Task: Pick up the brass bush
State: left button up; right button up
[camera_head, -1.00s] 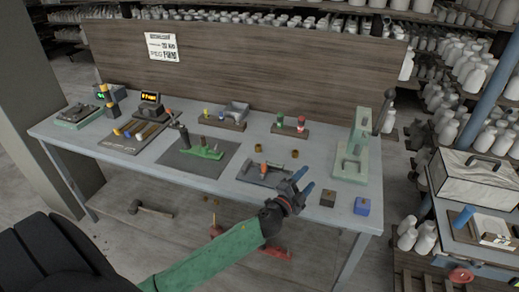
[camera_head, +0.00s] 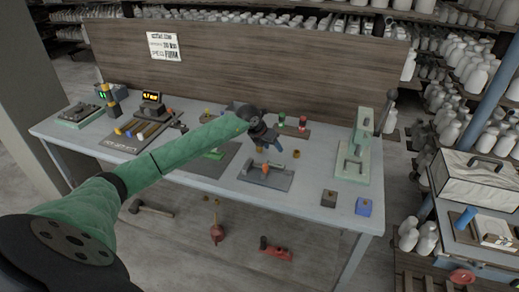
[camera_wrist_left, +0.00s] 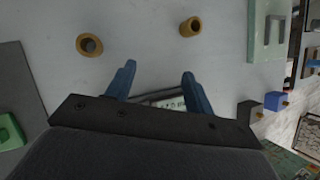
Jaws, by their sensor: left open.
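Two similar brass bushes stand on the bench. The right one (camera_head: 296,154) shows clear in the head view, while my left gripper hides the other there. In the left wrist view, one bush (camera_wrist_left: 90,46) with its hole visible is at upper left and another (camera_wrist_left: 190,26) is at top centre. My left gripper (camera_head: 270,148) is over the bench near them. In the left wrist view its blue fingers (camera_wrist_left: 158,82) are spread and empty, with both bushes beyond the tips. My right gripper is not in view.
A grey fixture (camera_head: 265,178) lies in front of the bushes. A pale green press (camera_head: 357,150) stands to the right. Dark and blue blocks (camera_head: 363,206) sit near the front right edge. A dark mat (camera_head: 225,163) lies left. The back board (camera_head: 250,70) bounds the bench.

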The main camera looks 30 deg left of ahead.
aim_at(259, 151)
pick_arm(q)
jog(key=a+y, duration=0.1)
jog(key=a, duration=0.1)
jog(key=a+y, duration=0.1)
jog(key=a, duration=0.2)
jog(key=a+r+g+y, duration=0.1)
jog(key=a, duration=0.2)
jog(key=shift+w+a+n+p, duration=0.25)
jog(key=shift+w+n+p, duration=0.05)
jog(key=shift+p, duration=0.1)
jog(key=shift+w+f, duration=0.25)
jog(key=shift+f, duration=0.35)
jog(key=p+x, duration=0.3)
jog(key=x, duration=0.1)
jog(key=shift+w+d+f+p, duration=0.1)
jog(key=shift+d+p, duration=0.05)
jog(key=shift+p, duration=0.15)
jog(key=shift+w+f, duration=0.2)
jog(key=shift+f, duration=0.35)
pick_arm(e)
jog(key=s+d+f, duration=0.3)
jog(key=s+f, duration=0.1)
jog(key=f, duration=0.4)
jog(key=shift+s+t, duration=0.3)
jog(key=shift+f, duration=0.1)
pick_arm(q)
jog(key=c, duration=1)
jog(key=shift+c, duration=0.5)
